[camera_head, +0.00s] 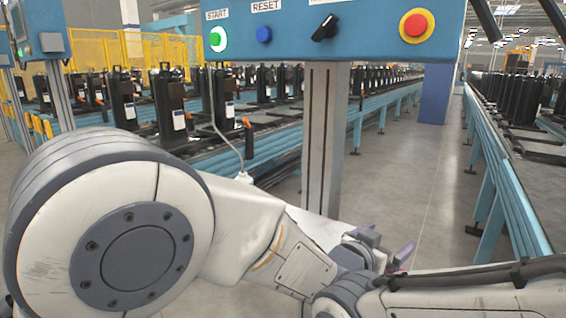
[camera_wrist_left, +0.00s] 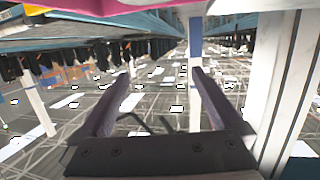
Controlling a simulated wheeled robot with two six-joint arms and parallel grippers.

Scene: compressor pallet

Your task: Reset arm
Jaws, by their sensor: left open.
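My left arm comes in from the left in the head view and its gripper (camera_head: 391,241) is low, right of the control box's grey post (camera_head: 326,140). Part of it is hidden behind arm links. In the left wrist view the two dark fingers (camera_wrist_left: 161,78) stand apart with nothing between them. My right gripper cannot be made out; only an arm link with a black cable shows at bottom right.
A blue control box (camera_head: 335,38) has a green START button (camera_head: 217,39), a blue RESET button (camera_head: 264,35), a black switch (camera_head: 325,28) and a red button on yellow (camera_head: 416,25). Conveyors with black compressors flank the aisle. Open floor (camera_head: 400,180) lies beyond. The wrist view appears upside down.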

